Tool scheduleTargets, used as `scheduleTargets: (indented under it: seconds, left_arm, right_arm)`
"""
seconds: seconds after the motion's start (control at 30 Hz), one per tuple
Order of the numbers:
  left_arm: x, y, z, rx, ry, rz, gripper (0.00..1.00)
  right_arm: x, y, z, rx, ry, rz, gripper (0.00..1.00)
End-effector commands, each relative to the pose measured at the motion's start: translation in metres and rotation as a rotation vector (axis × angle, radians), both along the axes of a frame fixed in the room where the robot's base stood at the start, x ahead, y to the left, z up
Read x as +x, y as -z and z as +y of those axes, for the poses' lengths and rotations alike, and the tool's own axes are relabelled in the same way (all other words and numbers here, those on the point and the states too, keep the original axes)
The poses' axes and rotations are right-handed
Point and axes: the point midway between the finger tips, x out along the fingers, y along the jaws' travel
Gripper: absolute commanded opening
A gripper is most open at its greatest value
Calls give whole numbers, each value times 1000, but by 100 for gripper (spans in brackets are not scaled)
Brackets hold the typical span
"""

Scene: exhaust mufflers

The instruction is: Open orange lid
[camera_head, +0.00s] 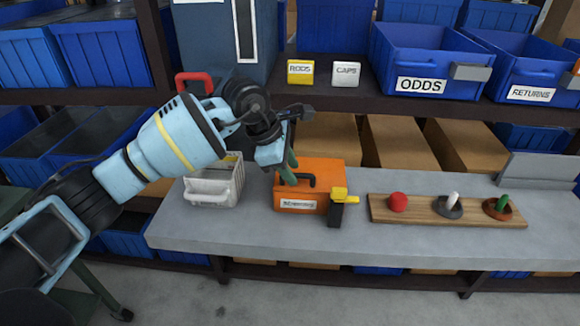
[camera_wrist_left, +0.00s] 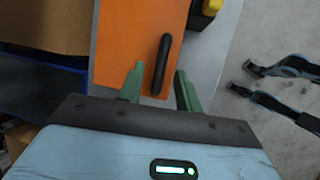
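The orange box (camera_head: 322,178) stands on the grey bench, its flat orange lid (camera_head: 325,167) closed on top. A black bar handle (camera_head: 306,178) sits on the lid. In the left wrist view the orange lid (camera_wrist_left: 125,45) fills the middle, with the black handle (camera_wrist_left: 163,60) running lengthwise. My left gripper (camera_head: 289,172) is at the lid from above. In the wrist view its green fingers (camera_wrist_left: 159,84) are apart, one on each side of the handle's near end, with gaps visible. My right gripper is not in view.
A black-and-yellow object (camera_head: 337,208) stands close in front of the box. A grey bin (camera_head: 212,186) is to its left. A wooden board (camera_head: 445,212) with a red knob and two pegs lies right. A shelf with blue bins (camera_head: 430,50) hangs above the bench.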

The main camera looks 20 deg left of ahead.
Motion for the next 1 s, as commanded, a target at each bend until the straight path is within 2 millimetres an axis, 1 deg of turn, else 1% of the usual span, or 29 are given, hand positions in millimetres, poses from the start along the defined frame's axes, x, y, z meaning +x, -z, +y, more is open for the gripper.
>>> scheduleTargets:
  seconds: [0.27,0.5,0.53,0.87,1.0]
  left_arm:
    - [0,1,0,0,0,0,34]
    - [0,1,0,-1,0,0,3]
    - [0,1,0,-1,0,0,0]
    - [0,1,0,-1,0,1,0]
    - [1,0,3,-2,-1,10,0]
  right_arm:
    - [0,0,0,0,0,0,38]
    - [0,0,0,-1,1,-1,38]
    - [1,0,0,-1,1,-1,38]
    - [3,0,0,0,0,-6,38]
    - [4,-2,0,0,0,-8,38]
